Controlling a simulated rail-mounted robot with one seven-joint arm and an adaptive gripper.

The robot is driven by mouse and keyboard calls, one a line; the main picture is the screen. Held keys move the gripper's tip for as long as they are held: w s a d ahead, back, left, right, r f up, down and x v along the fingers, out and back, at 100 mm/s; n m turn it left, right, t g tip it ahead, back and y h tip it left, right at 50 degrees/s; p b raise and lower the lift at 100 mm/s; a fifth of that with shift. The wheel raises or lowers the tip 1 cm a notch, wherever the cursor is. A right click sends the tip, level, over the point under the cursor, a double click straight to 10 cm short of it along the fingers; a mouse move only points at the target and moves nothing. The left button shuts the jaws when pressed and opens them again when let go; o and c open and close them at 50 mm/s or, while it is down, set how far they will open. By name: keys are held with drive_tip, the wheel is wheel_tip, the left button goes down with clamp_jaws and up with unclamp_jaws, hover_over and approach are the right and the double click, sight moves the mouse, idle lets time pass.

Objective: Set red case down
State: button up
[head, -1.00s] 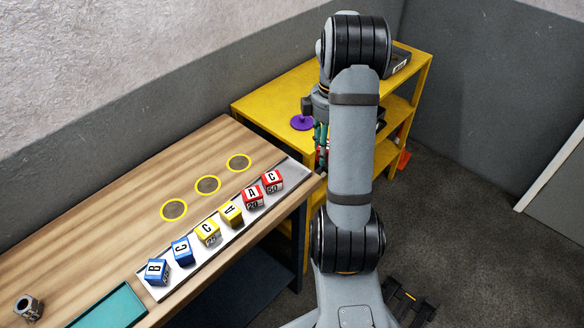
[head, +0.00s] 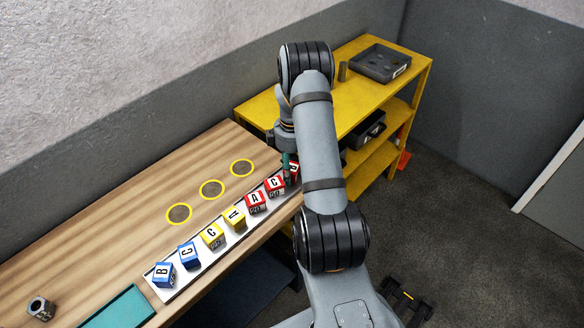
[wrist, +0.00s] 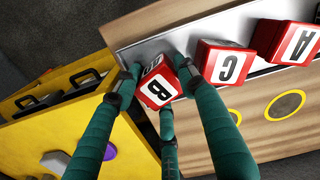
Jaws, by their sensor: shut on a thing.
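The red case marked B (wrist: 158,88) is between the teal fingers of my gripper (wrist: 155,82) in the wrist view, tilted relative to the row. In the head view my gripper (head: 287,166) is at the right end of the pale strip (head: 168,293), and only a sliver of the red case (head: 294,172) shows beside the fingers. My gripper is shut on this case. I cannot tell whether its underside touches the strip. The red C case (head: 274,186) stands close by in the row, and it also shows in the wrist view (wrist: 224,64).
A red A case (head: 256,202), yellow cases (head: 213,236) and blue cases (head: 163,273) line the strip. Three yellow rings (head: 212,189) on the wooden bench are empty. A yellow shelf (head: 350,112) with a dark tray (head: 380,63) stands beyond the bench end.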

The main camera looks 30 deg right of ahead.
drive_tip(key=shift+f, duration=0.1)
drive_tip(key=o, duration=1)
drive_tip(key=shift+c, duration=0.2)
wheel_tip(320, 180, up, 12)
drive_tip(key=b, duration=0.1)
drive_tip(key=shift+r+b, duration=0.2)
drive_tip(key=shift+b, duration=0.1)
